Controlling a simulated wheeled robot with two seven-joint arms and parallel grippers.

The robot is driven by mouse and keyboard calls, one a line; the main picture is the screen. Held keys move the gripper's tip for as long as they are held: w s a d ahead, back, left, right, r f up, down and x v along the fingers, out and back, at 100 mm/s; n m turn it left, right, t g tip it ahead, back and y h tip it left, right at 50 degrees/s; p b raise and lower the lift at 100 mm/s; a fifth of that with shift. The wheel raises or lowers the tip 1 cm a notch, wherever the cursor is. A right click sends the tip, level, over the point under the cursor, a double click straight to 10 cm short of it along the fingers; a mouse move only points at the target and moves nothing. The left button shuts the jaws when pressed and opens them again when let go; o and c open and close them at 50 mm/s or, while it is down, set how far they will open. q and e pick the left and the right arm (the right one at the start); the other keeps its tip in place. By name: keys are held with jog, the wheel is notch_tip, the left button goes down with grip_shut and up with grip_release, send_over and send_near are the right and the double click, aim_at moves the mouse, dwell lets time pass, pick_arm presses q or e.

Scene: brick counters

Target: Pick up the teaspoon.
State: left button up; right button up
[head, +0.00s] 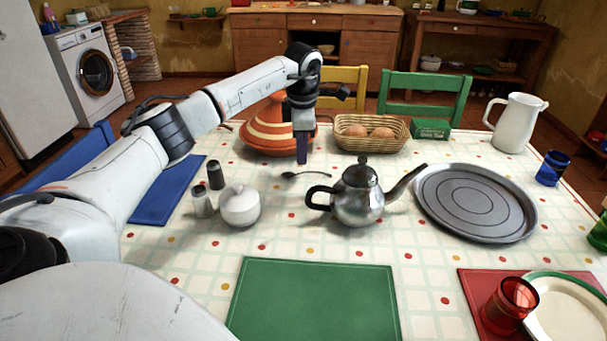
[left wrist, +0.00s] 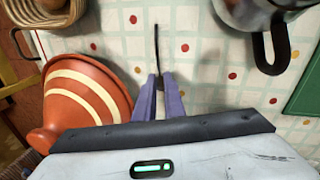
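The teaspoon (head: 313,174) is small and dark and lies flat on the tablecloth, left of the metal teapot (head: 358,197). My left gripper (head: 302,162) points down just above it, with the tips seeming a little clear of the cloth. In the left wrist view the two purple fingers (left wrist: 159,80) stand apart, and the spoon's dark handle (left wrist: 156,45) stretches away beyond them. The spoon's lower end shows only partly between the fingertips. The left gripper looks open and empty. My right gripper is in neither view.
An orange tagine (head: 268,132) stands close behind my left gripper, and a bread basket (head: 372,145) is behind the teapot. A white sugar bowl (head: 239,207) and two shakers (head: 203,201) are at left. A round tray (head: 476,202) lies at right.

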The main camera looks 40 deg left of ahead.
aim_at(300, 173)
pick_arm(q)
jog(key=f, duration=0.3)
jog(key=a+f, duration=0.1)
jog(key=f, duration=0.1)
jog(key=shift+w+f, duration=0.3)
jog(key=shift+f, duration=0.05)
grip_shut()
